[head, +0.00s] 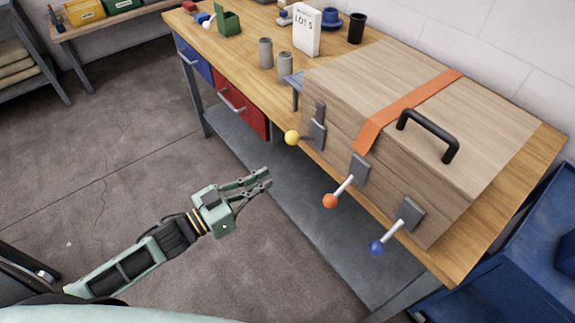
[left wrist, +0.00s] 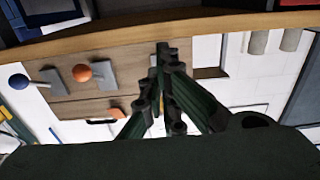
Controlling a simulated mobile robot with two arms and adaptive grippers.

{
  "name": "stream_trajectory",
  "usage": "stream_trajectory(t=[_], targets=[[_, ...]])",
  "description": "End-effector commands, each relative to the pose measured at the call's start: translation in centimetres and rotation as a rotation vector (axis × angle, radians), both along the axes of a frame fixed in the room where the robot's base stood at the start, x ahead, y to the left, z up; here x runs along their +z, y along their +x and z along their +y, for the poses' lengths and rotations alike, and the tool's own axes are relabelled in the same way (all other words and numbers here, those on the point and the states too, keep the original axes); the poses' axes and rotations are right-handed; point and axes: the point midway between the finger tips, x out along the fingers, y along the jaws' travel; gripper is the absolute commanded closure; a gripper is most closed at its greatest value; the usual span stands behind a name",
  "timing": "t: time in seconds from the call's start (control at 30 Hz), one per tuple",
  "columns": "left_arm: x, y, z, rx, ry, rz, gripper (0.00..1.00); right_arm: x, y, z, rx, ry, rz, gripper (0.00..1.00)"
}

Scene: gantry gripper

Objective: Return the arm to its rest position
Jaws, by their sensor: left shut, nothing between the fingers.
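My left arm reaches in from the lower left in the head view. Its gripper (head: 267,177) is shut and empty, in the air in front of the workbench. The shut fingers also show in the left wrist view (left wrist: 162,50). The gripper is apart from the wooden box (head: 395,85) on the bench and from its levers. The levers have a yellow knob (head: 292,138), an orange knob (head: 330,201) and a blue knob (head: 376,247). The yellow knob cannot be made out clearly in the left wrist view. My right gripper is in neither view.
The workbench (head: 268,62) carries grey cylinders (head: 265,52), a white LOT 5 box (head: 307,32), a dark cup (head: 356,28) and a green box (head: 229,22). A red drawer (head: 240,102) faces my arm. Blue furniture (head: 530,250) stands at right. The floor around my arm is clear.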

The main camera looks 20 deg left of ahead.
Motion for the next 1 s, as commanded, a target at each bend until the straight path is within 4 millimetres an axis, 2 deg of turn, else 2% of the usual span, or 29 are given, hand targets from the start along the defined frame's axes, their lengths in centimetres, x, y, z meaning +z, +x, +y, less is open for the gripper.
stream_trajectory(t=[0.47,0.57,0.67,0.77,0.87,0.9,0.97,1.0], targets=[[0.0,0.0,0.0,0.0,0.0,0.0,1.0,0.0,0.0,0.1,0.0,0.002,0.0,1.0],[-0.8,0.2,0.3,0.015,0.007,0.011,1.0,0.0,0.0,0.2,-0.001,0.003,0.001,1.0],[-3.7,0.7,1.8,0.075,0.036,0.055,1.0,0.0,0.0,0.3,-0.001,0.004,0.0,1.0],[-9.2,1.0,4.4,0.177,0.095,0.143,1.0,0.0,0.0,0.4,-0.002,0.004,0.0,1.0],[-16.3,0.0,7.2,0.286,0.172,0.265,1.0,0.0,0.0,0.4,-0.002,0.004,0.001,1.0],[-19.0,-0.8,8.2,0.323,0.203,0.318,1.0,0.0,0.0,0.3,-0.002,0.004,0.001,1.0],[-23.2,-2.4,9.5,0.373,0.252,0.401,1.0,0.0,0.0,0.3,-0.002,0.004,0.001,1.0],[-25.9,-3.8,10.2,0.401,0.283,0.459,1.0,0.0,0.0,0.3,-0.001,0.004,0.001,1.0]])
